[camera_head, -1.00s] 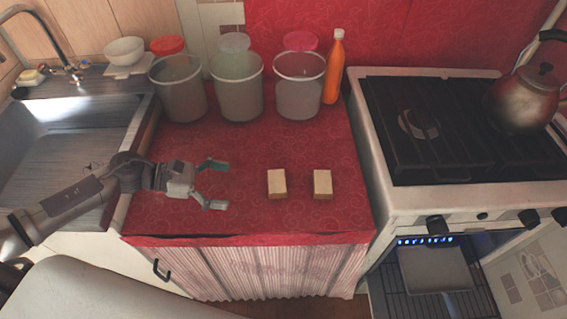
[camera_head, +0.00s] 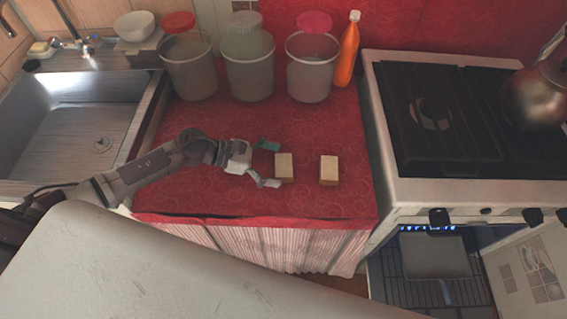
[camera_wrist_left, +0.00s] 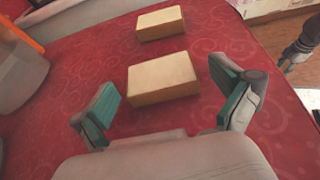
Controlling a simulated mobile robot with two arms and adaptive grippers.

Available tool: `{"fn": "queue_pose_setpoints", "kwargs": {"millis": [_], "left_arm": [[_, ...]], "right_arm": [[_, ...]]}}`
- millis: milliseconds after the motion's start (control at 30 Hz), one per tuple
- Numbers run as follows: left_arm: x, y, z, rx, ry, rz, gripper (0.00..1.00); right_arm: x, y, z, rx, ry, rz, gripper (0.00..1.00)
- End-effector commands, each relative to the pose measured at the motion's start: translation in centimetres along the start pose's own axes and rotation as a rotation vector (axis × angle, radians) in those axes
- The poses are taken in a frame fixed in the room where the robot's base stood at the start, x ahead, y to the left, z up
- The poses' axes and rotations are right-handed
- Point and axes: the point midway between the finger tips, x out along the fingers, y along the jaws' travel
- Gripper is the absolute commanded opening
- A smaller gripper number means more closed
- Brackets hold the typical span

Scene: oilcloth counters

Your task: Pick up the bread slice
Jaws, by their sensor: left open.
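Two pale bread slices, like thick blocks with brown sides, lie side by side on the red counter. The left slice (camera_head: 284,167) is closest to my left gripper (camera_head: 268,164); the other slice (camera_head: 328,170) lies to its right. My left gripper is open and empty, its green-padded fingertips just left of the near slice. In the left wrist view the near slice (camera_wrist_left: 163,78) sits ahead, between and slightly beyond the open fingertips (camera_wrist_left: 165,82). The far slice (camera_wrist_left: 160,23) lies behind it.
Three grey canisters (camera_head: 249,75) and an orange bottle (camera_head: 347,52) stand along the back of the red counter (camera_head: 220,115). A sink (camera_head: 70,120) is at left. A stove (camera_head: 440,115) with a kettle (camera_head: 538,95) is at right. The counter right of the slices is clear.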

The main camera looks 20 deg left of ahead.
Motion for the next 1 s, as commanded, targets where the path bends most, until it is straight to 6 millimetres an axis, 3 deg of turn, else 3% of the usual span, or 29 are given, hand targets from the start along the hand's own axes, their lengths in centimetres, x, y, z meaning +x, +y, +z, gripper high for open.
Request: {"fn": "queue_pose_setpoints", "kwargs": {"millis": [67,200,467,767,1000], "left_arm": [[1.2,0.1,0.9,0.0,-0.003,0.0,1.0],[2.8,0.1,0.4,0.0,-0.001,0.001,1.0],[3.2,0.1,0.2,0.001,0.001,0.001,1.0],[3.1,0.1,0.3,0.0,0.001,0.001,0.55],[3.1,0.1,0.3,0.0,0.0,0.001,0.55]], "right_arm": [[-1.1,0.0,-0.3,0.0,0.004,-0.001,0.4],[-1.2,-0.1,-0.2,0.001,0.003,-0.001,0.4],[-1.2,-0.2,0.4,0.001,-0.008,-0.002,0.4],[-1.2,-0.2,0.7,0.002,-0.012,-0.002,0.4],[-1.2,-0.1,0.7,0.002,-0.012,-0.002,0.4]]}}
